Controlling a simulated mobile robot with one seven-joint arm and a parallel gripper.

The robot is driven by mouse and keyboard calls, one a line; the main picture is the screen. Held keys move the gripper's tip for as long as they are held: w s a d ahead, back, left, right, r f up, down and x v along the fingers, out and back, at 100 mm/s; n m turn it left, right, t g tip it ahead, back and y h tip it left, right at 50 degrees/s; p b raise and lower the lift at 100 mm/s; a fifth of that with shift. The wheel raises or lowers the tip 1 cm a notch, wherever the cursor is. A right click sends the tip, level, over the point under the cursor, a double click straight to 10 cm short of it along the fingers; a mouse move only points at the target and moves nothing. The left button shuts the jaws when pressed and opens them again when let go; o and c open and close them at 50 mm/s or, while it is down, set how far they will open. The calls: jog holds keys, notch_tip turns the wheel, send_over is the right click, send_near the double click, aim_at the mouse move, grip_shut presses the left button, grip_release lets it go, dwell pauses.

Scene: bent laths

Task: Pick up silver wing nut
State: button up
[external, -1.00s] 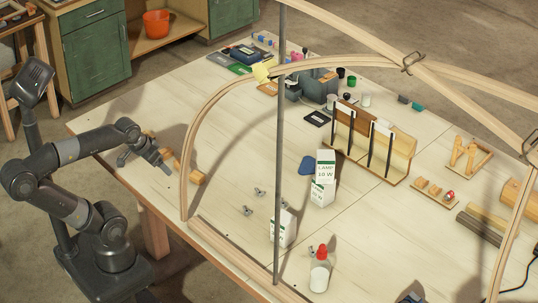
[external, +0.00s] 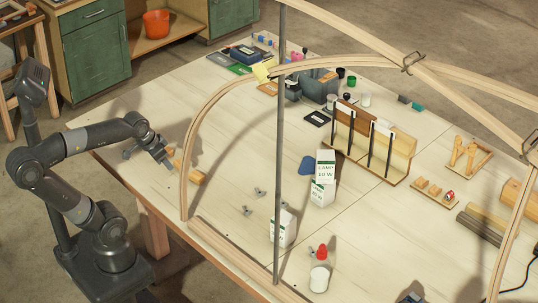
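Several small silver wing nuts lie on the pale wooden table (external: 225,160). One wing nut (external: 247,210) is at the left, one (external: 259,192) is just behind it, and one (external: 284,204) is beside the lamp boxes. Another small metal piece (external: 311,252), seemingly a wing nut, is near the red-capped bottle. My gripper (external: 148,157) is over the table's left edge, well left of the wing nuts. Its fingers look spread apart, with nothing seen between them.
A bent lath arch (external: 205,108) and a dark upright rod (external: 279,140) stand between my arm and the table's middle. Wooden blocks (external: 196,177) lie close to my gripper. White lamp boxes (external: 324,166) and a red-capped bottle (external: 320,279) stand near the wing nuts.

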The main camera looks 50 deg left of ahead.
jog(key=w+d+m+g, duration=0.1)
jog(key=w+d+m, duration=0.2)
jog(key=w+m, duration=0.25)
jog(key=m+g, duration=0.4)
jog(key=m, duration=0.7)
send_over(247, 211)
jog(key=a, duration=0.2)
notch_tip(247, 211, down, 10)
jog(key=f, duration=0.1)
notch_tip(247, 211, down, 10)
jog(key=shift+w+d+r, duration=0.1)
grip_shut()
